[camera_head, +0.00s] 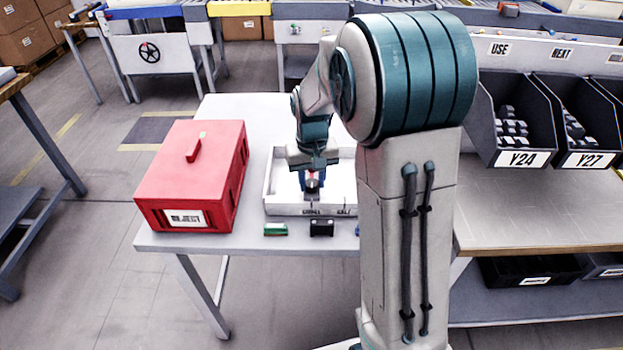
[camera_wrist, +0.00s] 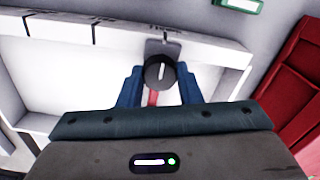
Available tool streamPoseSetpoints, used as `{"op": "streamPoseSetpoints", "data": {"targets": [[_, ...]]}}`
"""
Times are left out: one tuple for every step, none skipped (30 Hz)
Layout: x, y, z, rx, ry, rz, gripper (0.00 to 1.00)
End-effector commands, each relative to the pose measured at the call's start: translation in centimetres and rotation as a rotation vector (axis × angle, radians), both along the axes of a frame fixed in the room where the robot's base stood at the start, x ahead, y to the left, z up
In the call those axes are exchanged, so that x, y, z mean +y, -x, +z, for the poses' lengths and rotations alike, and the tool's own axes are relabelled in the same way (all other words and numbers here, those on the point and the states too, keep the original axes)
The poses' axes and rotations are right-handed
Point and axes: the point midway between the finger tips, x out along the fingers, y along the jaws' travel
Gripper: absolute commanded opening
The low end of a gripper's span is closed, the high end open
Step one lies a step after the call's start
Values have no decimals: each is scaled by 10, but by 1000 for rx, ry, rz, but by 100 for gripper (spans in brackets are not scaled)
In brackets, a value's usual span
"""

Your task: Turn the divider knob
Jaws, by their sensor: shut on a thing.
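The black round divider knob (camera_wrist: 160,72) has a white pointer line, which runs nearly upright in the wrist view. A grey plate (camera_wrist: 163,47) shows just behind it. My gripper (camera_wrist: 159,82) has its two blue fingers on either side of the knob and is shut on it. A small red part (camera_wrist: 153,97) shows between the fingers. In the head view my gripper (camera_head: 312,184) points down inside the white tray (camera_head: 284,209), near its front wall. The knob is hard to make out there, partly hidden by the fingers.
A red lidded box (camera_head: 190,185) stands left of the tray on the white table (camera_head: 250,108). A green piece (camera_head: 276,229) and a black piece (camera_head: 321,228) lie before the tray. Dark bins (camera_head: 512,120) stand at right. My arm hides the tray's right part.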

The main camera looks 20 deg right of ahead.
Motion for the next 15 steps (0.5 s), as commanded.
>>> {"op": "streamPoseSetpoints", "data": {"targets": [[0, -1, 1, -5, 0, -1, 9], [0, -1, 1, -5, 0, -1, 9], [0, -1, 2, -5, 0, -1, 9], [0, -1, 2, -5, 0, -1, 9], [0, -1, 2, -5, 0, -1, 9], [0, -1, 2, -5, 0, -1, 9], [0, -1, 2, -5, 0, -1, 40], [0, -1, 1, -5, 0, 0, 48], [0, -1, 1, -4, 0, 0, 53], [0, -1, 1, -4, 0, 0, 53], [0, -1, 1, -3, 0, 0, 53], [0, -1, 1, -3, 0, 0, 53], [0, -1, 1, -3, 0, 0, 53], [0, -1, 1, -2, 0, 0, 53], [0, -1, 1, -2, 0, 0, 53]]}}
